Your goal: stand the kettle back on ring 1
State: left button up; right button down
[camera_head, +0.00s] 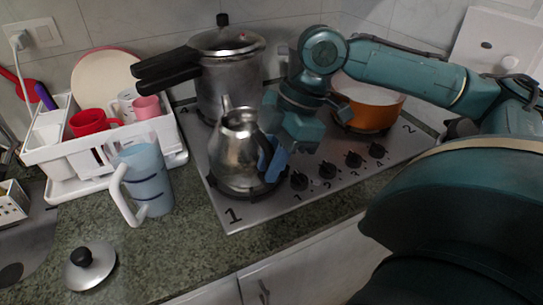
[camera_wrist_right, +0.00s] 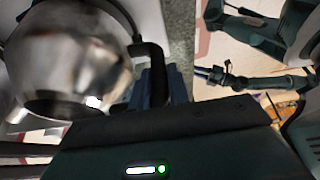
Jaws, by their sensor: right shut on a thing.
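The shiny metal kettle (camera_head: 232,160) is upright over ring 1 (camera_head: 226,191), the front-left ring of the hob beside the printed "1". Its base overlaps the dark ring; I cannot tell whether it bears on it or hangs just above. My right gripper (camera_head: 272,160) is shut on the kettle's black handle, on the kettle's right side. In the right wrist view the kettle's round body (camera_wrist_right: 70,65) fills the upper left, with the handle (camera_wrist_right: 155,72) between the blue fingers (camera_wrist_right: 160,88). My left gripper is not in view.
A pressure cooker (camera_head: 222,85) stands behind the kettle and an orange pot (camera_head: 368,105) at the back right. A blue jug (camera_head: 147,178) stands left of the hob, before a white dish rack (camera_head: 85,160). A lid (camera_head: 90,266) lies front left. Knobs (camera_head: 326,170) line the hob's front right.

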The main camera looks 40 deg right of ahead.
jog(key=c, duration=1.3)
grip_release()
jog(key=shift+r, duration=0.3)
pick_arm(q)
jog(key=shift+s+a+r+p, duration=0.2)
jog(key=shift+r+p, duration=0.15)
jog(key=shift+p, duration=0.7)
pick_arm(e)
jog(key=shift+v, duration=6.25)
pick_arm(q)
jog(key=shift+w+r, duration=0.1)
pick_arm(e)
jog(key=shift+a, duration=0.1)
